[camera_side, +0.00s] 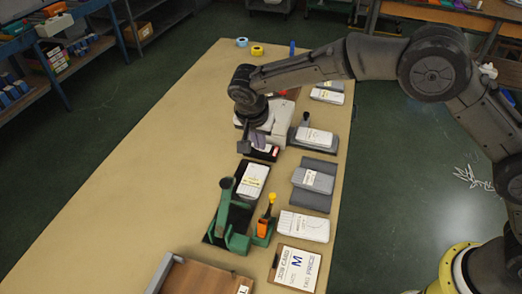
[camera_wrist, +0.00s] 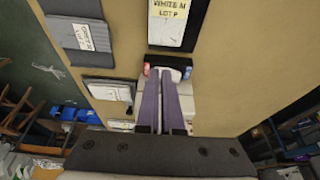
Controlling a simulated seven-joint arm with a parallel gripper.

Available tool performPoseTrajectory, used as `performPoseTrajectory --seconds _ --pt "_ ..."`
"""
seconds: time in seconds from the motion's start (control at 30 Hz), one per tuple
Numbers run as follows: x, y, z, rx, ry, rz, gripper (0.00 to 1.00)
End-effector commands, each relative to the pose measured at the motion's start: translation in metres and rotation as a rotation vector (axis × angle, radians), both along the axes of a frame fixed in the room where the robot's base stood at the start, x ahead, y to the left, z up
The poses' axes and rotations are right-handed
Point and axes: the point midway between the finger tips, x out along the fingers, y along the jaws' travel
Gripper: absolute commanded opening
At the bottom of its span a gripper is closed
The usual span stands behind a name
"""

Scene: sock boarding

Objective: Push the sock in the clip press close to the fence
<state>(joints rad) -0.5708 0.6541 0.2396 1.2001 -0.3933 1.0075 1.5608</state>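The green clip press (camera_side: 238,243) stands on a dark base near the front of the table, with its upright lever on the left. A white banded sock packet (camera_side: 252,179) lies at the back of the press. In the wrist view, a white packet labelled "WHITE M" (camera_wrist: 172,32) lies on a dark base at the top edge. My gripper (camera_side: 258,146) is behind the press, apart from the packet, above a dark holder with red and blue ends (camera_wrist: 147,70). In the wrist view, my gripper's purple-grey fingers (camera_wrist: 164,76) lie close together with a narrow gap. I cannot make out the fence.
A small green stand with an orange-yellow handle (camera_side: 264,228) stands right of the press. Several white packets and grey boards (camera_side: 312,184) line the table's right side. A job card (camera_side: 297,268) and a wooden box (camera_side: 205,279) are in front. The table's left side is clear.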

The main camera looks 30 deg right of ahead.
Motion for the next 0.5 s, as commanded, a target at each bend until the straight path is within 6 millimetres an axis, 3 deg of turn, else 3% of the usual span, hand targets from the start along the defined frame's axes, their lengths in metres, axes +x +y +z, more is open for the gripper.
performPoseTrajectory --seconds 0.5 --pt "0.018 -0.020 -0.076 -0.002 0.005 -0.002 0.00"
